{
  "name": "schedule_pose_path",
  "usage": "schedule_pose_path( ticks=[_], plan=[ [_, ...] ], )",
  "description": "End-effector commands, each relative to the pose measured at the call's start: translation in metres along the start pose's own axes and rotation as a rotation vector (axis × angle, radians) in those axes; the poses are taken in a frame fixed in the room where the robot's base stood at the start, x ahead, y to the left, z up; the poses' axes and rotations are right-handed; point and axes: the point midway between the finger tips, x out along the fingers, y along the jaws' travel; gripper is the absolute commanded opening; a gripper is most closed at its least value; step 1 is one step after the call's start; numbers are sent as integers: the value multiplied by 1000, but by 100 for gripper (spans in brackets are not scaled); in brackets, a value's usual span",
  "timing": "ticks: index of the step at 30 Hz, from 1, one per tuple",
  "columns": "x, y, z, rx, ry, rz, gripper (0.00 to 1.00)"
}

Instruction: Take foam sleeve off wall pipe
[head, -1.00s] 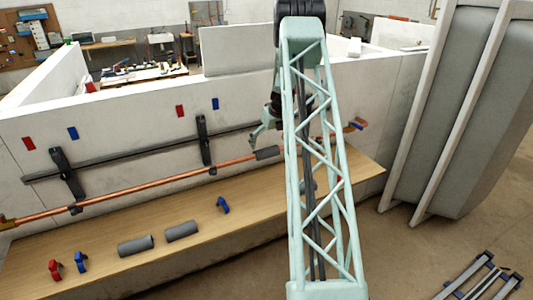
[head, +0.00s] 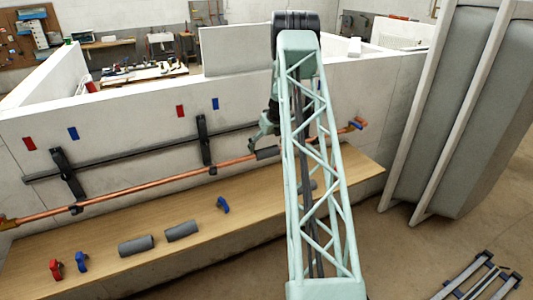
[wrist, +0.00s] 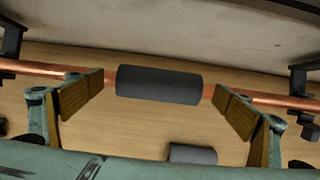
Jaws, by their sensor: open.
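The dark grey foam sleeve (head: 267,153) is around the copper wall pipe (head: 150,181), near my arm in the head view. In the wrist view the sleeve (wrist: 159,85) lies along the pipe (wrist: 257,97), between the fingers of my gripper (wrist: 160,98). The fingers are open, one beyond each end of the sleeve. They appear apart from the sleeve, though I cannot tell how far above the pipe they are. In the head view my gripper (head: 258,140) is at the sleeve, partly hidden by my arm.
Loose grey sleeves (head: 136,245) (head: 182,231) lie on the wooden bench (head: 110,220) below; another loose sleeve (wrist: 193,153) shows in the wrist view. Red (head: 56,269) and blue (head: 81,262) clips are on the bench. Black brackets (head: 204,141) stand on the wall.

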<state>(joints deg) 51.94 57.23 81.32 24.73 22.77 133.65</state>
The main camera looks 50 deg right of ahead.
Motion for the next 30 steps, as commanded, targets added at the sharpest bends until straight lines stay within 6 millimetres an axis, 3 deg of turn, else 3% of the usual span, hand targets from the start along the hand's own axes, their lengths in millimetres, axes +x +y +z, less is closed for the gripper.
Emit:
schedule_pose_path(
  ticks=[5, 14, 30],
  plan=[
    [0, 0, 0, 0, 0, 0, 95],
    [0, 0, 0, 0, 0, 0, 71],
    [-6, 0, 3, 0, -1, 0, 71]
  ],
)
